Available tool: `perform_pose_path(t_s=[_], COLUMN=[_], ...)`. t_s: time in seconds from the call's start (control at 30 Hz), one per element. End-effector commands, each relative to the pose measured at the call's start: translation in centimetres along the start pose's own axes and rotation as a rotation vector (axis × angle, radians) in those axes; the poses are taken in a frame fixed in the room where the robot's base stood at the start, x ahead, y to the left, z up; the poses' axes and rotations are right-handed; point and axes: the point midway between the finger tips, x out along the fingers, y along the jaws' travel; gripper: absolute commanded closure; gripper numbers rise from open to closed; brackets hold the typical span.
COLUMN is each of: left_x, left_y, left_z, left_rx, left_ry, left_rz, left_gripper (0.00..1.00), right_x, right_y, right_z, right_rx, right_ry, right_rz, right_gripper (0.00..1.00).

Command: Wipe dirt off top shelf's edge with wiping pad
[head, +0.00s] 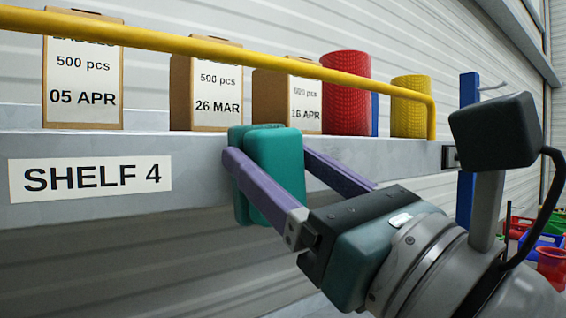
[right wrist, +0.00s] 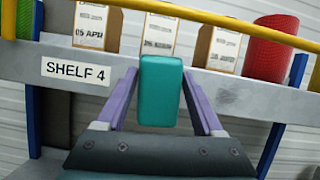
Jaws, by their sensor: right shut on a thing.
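The top shelf's grey front edge (head: 405,158) runs across the head view and carries a "SHELF 4" label (head: 90,179). It also shows in the right wrist view (right wrist: 235,95). My right gripper (head: 270,157) is shut on the teal wiping pad (head: 274,178), with a purple finger on either side of it. The pad is upright in front of the shelf edge, right of the label. Whether it touches the edge I cannot tell. My left gripper is not in view.
A yellow rail (head: 215,48) runs above the shelf edge. Behind it stand cardboard boxes (head: 205,92), a red roll (head: 346,93) and a yellow roll (head: 410,107). A blue post (head: 466,200) stands at the right, with coloured bins (head: 552,262) lower down.

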Motion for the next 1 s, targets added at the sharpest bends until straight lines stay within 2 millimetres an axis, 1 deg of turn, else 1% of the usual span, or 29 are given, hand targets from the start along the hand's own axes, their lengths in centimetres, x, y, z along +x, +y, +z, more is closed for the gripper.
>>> perform_pose_path(t_s=[0.77, 0.87, 1.0], left_x=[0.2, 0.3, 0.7], left_y=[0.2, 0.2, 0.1], left_z=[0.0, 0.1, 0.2], left_rx=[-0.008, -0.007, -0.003], left_ry=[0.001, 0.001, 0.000], left_rz=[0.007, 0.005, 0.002], left_gripper=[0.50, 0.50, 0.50], right_x=[1.4, 1.3, 1.2], right_y=[0.0, -0.2, -1.1], right_z=[-0.5, -0.6, -0.7], right_rx=[-0.001, -0.001, -0.002], right_ry=[-0.001, -0.001, 0.000], right_rz=[0.001, 0.000, 0.000], right_gripper=[0.75, 0.75, 0.75])
